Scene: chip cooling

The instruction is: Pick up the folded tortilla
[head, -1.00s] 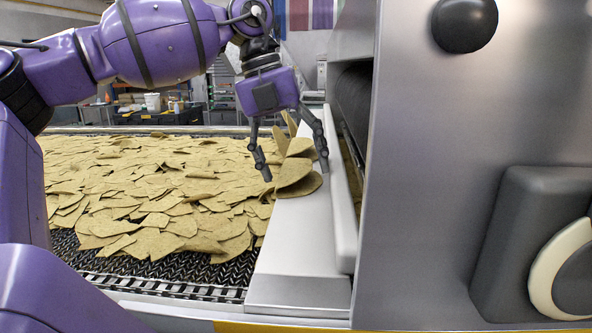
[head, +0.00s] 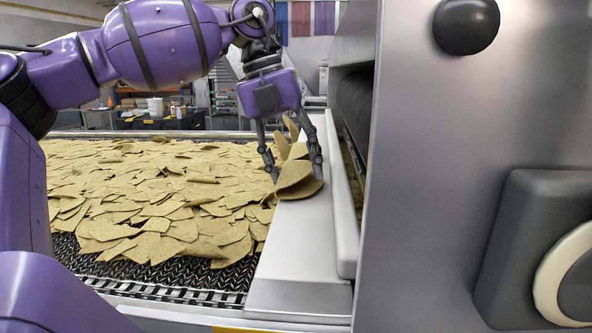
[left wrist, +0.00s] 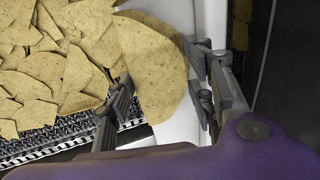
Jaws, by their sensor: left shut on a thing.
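The folded tortilla (head: 296,176) is tan and curved, lying on the pale metal ledge beside the conveyor in the head view. My left gripper (head: 296,178) points down over it, with one finger on each side, shut on it. In the left wrist view the tortilla (left wrist: 155,70) fills the space between the two fingers of the left gripper (left wrist: 165,105). Other tortilla pieces stand close behind it, and where they touch it is hard to tell. My right gripper is not in view.
A wide conveyor (head: 170,278) full of loose chips (head: 140,200) lies left of the ledge (head: 300,245). A large steel machine housing (head: 430,180) stands close on the right, with a raised rail (head: 343,220) along the ledge. The ledge's near part is clear.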

